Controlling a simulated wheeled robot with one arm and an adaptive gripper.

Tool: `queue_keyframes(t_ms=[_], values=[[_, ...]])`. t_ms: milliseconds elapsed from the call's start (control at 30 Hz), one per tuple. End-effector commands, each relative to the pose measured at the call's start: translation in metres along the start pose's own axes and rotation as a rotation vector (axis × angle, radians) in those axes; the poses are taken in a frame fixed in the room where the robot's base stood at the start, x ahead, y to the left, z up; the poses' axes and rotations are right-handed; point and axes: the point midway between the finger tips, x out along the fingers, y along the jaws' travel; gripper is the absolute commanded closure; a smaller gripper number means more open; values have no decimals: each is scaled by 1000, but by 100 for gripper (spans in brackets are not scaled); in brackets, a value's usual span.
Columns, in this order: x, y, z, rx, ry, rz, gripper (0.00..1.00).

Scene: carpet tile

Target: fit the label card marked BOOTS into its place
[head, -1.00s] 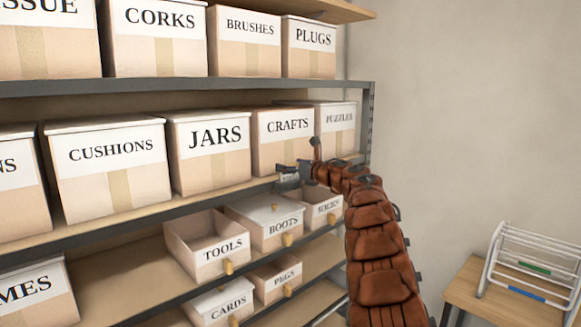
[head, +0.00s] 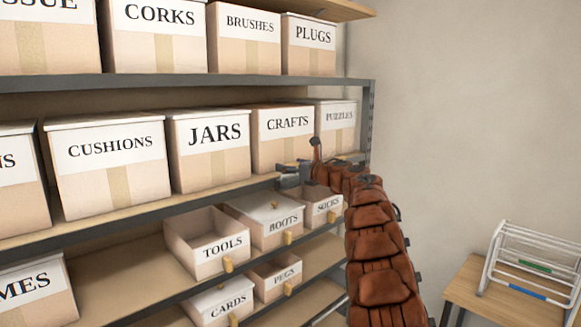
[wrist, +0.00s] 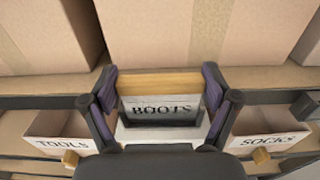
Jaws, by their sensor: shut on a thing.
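My gripper (head: 294,172) is in front of the shelf, above the small bins on the level below. In the wrist view its two fingers (wrist: 160,95) are shut on the sides of the label card (wrist: 160,107), a grey piece marked BOOTS with a tan strip along its top. In the wrist view the held card and my gripper cover most of what lies behind. I cannot tell whether the card touches anything.
The TOOLS bin (head: 205,238) is open-topped and left of BOOTS. The SOCKS bin (head: 322,207) is on the right. Large boxes such as CRAFTS (head: 283,150) stand on the shelf above. A small table (head: 465,290) with a white rack stands at right.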

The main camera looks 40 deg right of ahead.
Motion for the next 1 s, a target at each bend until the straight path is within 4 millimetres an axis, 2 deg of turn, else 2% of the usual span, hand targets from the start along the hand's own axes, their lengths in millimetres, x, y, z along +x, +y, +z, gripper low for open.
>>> queue_keyframes(t_ms=[533,1000], values=[[0,0,-11,0,0,0,30],[0,0,-11,0,0,0,30]])
